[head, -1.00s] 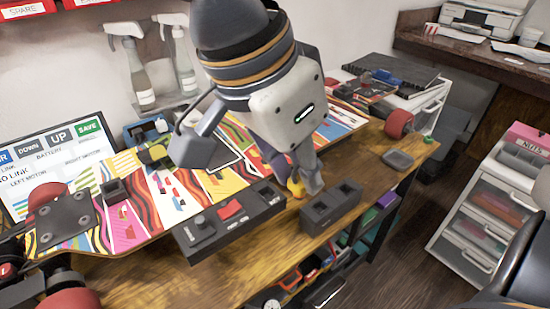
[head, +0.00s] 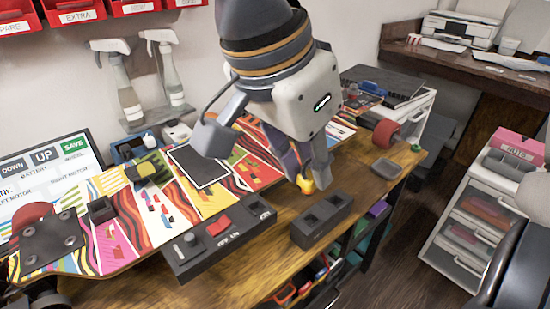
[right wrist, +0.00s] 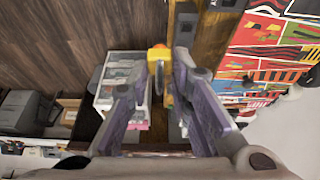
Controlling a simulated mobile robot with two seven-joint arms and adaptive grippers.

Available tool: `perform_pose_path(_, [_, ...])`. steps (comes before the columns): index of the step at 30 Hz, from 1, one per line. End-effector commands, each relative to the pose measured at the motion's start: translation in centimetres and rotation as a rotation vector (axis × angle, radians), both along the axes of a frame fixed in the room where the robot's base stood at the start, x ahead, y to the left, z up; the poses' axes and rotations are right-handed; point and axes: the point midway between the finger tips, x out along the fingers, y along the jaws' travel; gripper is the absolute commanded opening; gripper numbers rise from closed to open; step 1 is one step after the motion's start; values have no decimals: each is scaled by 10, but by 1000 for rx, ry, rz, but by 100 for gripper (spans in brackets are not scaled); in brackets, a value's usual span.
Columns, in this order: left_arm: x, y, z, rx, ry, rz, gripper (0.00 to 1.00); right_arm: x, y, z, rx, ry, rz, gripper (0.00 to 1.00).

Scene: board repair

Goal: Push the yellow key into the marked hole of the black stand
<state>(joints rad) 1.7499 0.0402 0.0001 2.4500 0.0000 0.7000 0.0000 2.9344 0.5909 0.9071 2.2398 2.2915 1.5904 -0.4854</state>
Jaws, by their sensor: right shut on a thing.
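My right gripper (head: 314,178) is shut on the yellow key (head: 306,186), which shows below its fingertips. In the right wrist view the key (right wrist: 157,56) sits between the two fingertips (right wrist: 160,70). The black stand (head: 320,221) is a low block with two openings in its top, near the table's front edge. The key is just behind and above the stand, apart from it in the picture. I cannot make out a mark on either hole. My left gripper is not in view.
A black switch box (head: 218,240) with a red switch lies left of the stand. Behind is a colourful skateboard deck (head: 130,235) with a dark flat panel (head: 198,166) on it. A grey dish (head: 386,169) is to the right. Bare wood (head: 275,255) lies between box and stand.

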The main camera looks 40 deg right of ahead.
Motion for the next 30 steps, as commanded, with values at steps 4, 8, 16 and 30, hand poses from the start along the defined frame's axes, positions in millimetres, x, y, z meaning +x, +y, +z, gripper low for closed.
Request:
perform_pose_path(4, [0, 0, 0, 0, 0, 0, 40, 9, -12, 0, 2, 0, -2, 0])
perform_pose_path(8, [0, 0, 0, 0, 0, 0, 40, 18, -23, 0, 2, 1, -3, 0])
perform_pose_path(16, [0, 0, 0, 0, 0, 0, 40, 35, -45, 0, 2, 1, -4, 0])
perform_pose_path(30, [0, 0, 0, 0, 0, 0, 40, 65, -84, 0, 1, 0, -2, 0])
